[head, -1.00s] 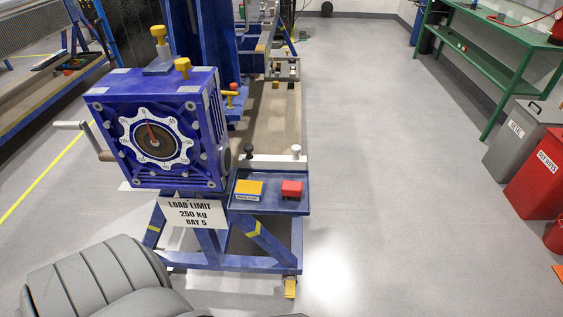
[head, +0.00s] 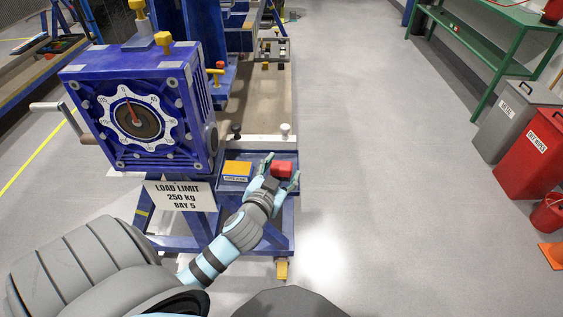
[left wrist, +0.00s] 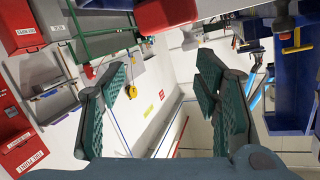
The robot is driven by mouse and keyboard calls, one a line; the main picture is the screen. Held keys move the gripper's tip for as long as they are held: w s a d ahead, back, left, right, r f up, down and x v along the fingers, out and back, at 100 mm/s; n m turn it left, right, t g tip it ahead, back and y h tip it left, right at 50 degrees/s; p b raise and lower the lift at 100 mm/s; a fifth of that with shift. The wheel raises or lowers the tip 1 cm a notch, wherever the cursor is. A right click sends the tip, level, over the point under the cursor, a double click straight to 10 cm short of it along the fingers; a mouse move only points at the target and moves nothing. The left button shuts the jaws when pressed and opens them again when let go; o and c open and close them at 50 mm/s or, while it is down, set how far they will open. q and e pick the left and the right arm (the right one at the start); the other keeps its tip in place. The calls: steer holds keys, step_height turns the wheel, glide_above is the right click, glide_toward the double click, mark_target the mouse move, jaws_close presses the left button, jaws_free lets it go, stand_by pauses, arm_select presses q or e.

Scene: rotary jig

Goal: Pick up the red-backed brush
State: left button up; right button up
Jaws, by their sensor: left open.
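The red-backed brush (head: 282,170) sits in the right part of the blue tray (head: 233,189) on the front of the blue stand. Only its red back shows clearly; its lower side is hidden. My left gripper (head: 281,179) is open at the tray, its fingers appearing on either side of the brush in the head view. In the left wrist view the open fingers (left wrist: 165,92) have an empty gap between them, and a red block, likely the brush (left wrist: 166,13), is at the top edge beyond the tips. Contact cannot be told. My right gripper is not in view.
A yellow-orange block (head: 237,168) lies left of the brush in the tray. A white bar with a black knob (head: 236,130) and a white knob (head: 285,130) runs behind. The blue gearbox (head: 140,110) stands left. Open floor (head: 375,170) lies right, before grey and red bins (head: 530,155).

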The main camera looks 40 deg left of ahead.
arm_select(q)
steer(key=w+d+r+m+t+h, duration=0.1)
steer(key=w+r+m+t+h, duration=0.15)
steer(key=r, duration=0.25)
steer(key=w+d+r+m+t+h, duration=0.1)
steer(key=w+r+t, duration=0.25)
steer(key=r, duration=0.25)
steer(key=w+d+r+m+g+h, duration=0.1)
steer(key=w+d+r+m+h, duration=0.3)
steer(key=d+r+m+h, duration=0.45)
steer(key=g+y, duration=0.3)
steer(key=g, duration=1.4)
glide_toward(280, 164)
steer(key=b+x, duration=0.6)
steer(key=x, duration=0.4)
steer(key=shift+s+d+f, duration=0.1)
steer(key=shift+d+f, duration=0.05)
steer(key=shift+w+f, duration=0.2)
steer(key=shift+f, duration=0.05)
steer(key=c, duration=1.2)
steer(key=shift+c, duration=0.2)
